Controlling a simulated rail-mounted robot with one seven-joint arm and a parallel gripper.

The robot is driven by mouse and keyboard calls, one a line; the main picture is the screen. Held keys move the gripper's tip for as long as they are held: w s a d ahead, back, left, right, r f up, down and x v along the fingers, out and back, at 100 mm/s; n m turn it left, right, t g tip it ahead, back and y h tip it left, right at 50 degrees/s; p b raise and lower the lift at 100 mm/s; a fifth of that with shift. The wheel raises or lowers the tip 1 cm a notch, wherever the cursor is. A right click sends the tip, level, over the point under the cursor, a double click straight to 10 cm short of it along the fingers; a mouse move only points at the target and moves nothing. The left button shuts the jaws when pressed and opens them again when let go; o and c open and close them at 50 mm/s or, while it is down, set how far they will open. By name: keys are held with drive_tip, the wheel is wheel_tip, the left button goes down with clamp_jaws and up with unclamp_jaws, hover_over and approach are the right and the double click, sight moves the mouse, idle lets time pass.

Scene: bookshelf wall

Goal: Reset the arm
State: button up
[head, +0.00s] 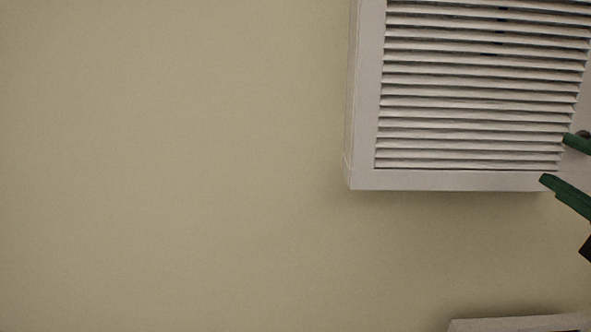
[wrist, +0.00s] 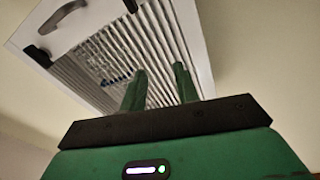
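My gripper (head: 556,160) shows at the right edge of the head view, with two green fingers spread apart. In the wrist view my gripper (wrist: 160,73) points toward a white louvred cabinet door, and the slats show between its fingers. Nothing is held between them. In the head view the fingertips overlap the lower right part of the louvred door (head: 450,180). I cannot tell whether they touch it. The rest of my arm is mostly out of the head view.
The louvred door (wrist: 205,45) has a dark curved handle (wrist: 62,16) at its upper left in the wrist view. A plain beige wall (head: 170,170) fills the left of the head view. A pale edge (head: 520,324) of another object shows at the bottom right.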

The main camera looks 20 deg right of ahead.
drive_tip(key=w+a+f+m+t+y, duration=0.25)
drive_tip(key=w+a, duration=0.45)
drive_tip(key=a, duration=0.5)
drive_tip(key=s+a+f+m+t+y, duration=0.15)
drive_tip(key=a+m, duration=0.25)
drive_tip(key=a, duration=0.9)
drive_tip(key=s+a+f+m+t+y, duration=0.1)
drive_tip(key=a+m+t+y, duration=0.3)
drive_tip(key=a, duration=0.8)
wheel_tip(320, 180, up, 15)
drive_tip(key=m+g+h+p, duration=0.1)
drive_tip(key=p, duration=1.4)
drive_tip(key=shift+s+a+r, duration=0.15)
drive_tip(key=shift+s+a, duration=0.1)
drive_tip(key=shift+a, duration=0.1)
